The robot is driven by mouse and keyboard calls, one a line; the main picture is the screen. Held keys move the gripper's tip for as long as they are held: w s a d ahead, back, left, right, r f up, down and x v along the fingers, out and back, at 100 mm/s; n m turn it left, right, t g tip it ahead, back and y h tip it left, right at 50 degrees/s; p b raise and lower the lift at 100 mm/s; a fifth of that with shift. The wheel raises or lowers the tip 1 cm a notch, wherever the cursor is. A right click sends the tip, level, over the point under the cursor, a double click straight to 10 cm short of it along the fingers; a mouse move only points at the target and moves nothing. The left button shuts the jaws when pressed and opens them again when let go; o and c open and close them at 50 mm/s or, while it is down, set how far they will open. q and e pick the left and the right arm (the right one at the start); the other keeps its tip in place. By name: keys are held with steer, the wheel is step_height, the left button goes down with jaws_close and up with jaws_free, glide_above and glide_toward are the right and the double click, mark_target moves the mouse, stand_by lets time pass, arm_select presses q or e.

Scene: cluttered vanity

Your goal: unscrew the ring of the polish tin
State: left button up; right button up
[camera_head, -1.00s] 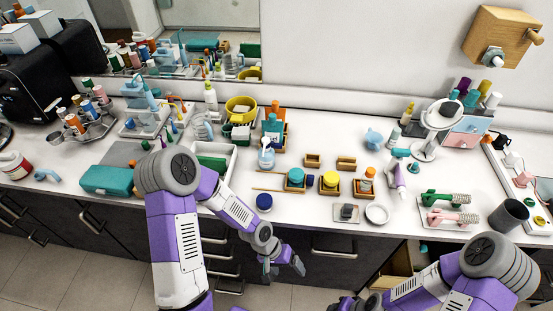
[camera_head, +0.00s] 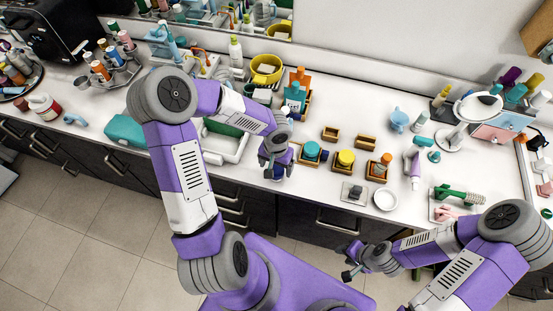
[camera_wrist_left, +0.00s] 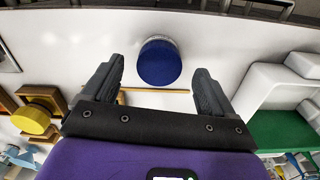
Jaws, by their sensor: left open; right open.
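The polish tin appears as a dark blue round tin (camera_wrist_left: 159,64) on the white counter in the left wrist view, with a thin pale ring along its far edge. It lies ahead of and between the two fingers of my left gripper, not held. In the head view my left gripper (camera_head: 277,172) is low over the counter's front part and largely hides the tin. It is open and empty. My right gripper (camera_head: 350,262) is open and empty, in front of the counter's edge and well to the right of the tin.
A thin wooden stick (camera_wrist_left: 155,91) lies beside the tin. Small wooden boxes with a teal jar (camera_head: 310,150) and a yellow jar (camera_head: 346,158) stand to the right. A white tray (camera_head: 222,157) is at the left. A white round dish (camera_head: 385,200) sits near the front edge.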

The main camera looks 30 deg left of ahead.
arm_select(q)
steer(key=shift+f, duration=0.9)
steer(key=shift+c, duration=0.5)
steer(key=c, duration=1.2)
steer(key=n+b, duration=0.1)
steer(key=b, duration=0.1)
steer(key=n+b, duration=0.1)
steer(key=shift+w+f+n+b, duration=0.1)
steer(key=shift+f+n+b, duration=0.1)
steer(key=shift+n+b, duration=0.2)
steer(key=shift+r+n+b, duration=0.1)
steer(key=shift+n+b, duration=0.5)
steer(key=shift+n, duration=0.1)
steer(key=shift+r, duration=0.15)
